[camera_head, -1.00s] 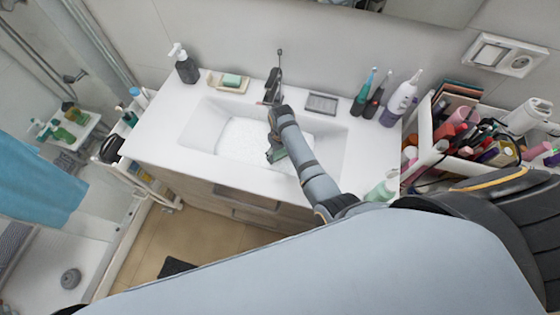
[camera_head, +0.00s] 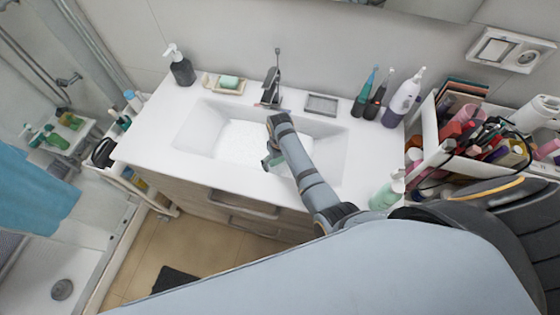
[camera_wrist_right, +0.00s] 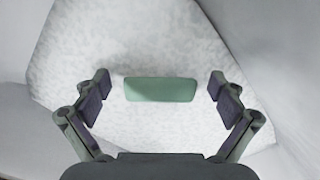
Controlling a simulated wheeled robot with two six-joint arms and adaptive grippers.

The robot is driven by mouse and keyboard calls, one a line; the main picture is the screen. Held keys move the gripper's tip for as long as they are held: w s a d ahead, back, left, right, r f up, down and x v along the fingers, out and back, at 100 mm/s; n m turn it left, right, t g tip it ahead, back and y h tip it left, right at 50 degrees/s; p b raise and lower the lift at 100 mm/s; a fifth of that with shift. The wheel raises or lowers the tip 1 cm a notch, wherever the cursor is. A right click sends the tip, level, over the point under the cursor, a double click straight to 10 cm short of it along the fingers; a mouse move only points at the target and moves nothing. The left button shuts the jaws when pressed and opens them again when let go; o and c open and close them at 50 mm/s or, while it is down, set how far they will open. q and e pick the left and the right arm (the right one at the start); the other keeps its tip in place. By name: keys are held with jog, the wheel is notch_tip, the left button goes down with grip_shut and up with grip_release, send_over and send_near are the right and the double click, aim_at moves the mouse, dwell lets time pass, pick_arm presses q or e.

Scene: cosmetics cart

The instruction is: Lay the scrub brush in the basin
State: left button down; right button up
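The white basin (camera_head: 190,128) is sunk in the countertop, and its pale speckled bottom also fills the wrist view (camera_wrist_right: 160,50). A green oblong block (camera_wrist_right: 160,89), apparently the scrub brush, shows between my right fingers in the wrist view. A small gap shows on each side of it, so my right gripper (camera_wrist_right: 160,86) is open around it. In the head view the right gripper (camera_head: 273,159) reaches down into the basin, mostly hidden by its own wrist. Whether the block touches the basin floor is hard to tell. My left gripper is out of view.
The faucet (camera_head: 272,87) stands behind the basin. A soap dish (camera_head: 224,86) and a dark pump bottle (camera_head: 179,66) are at the back left. A green bottle (camera_head: 386,194) stands at the front right, near my arm.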

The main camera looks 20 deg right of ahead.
aim_at(280, 162)
notch_tip(280, 162, up, 12)
jog(key=p, duration=0.8)
jog(key=shift+r+p, duration=0.15)
jog(key=shift+p, duration=0.25)
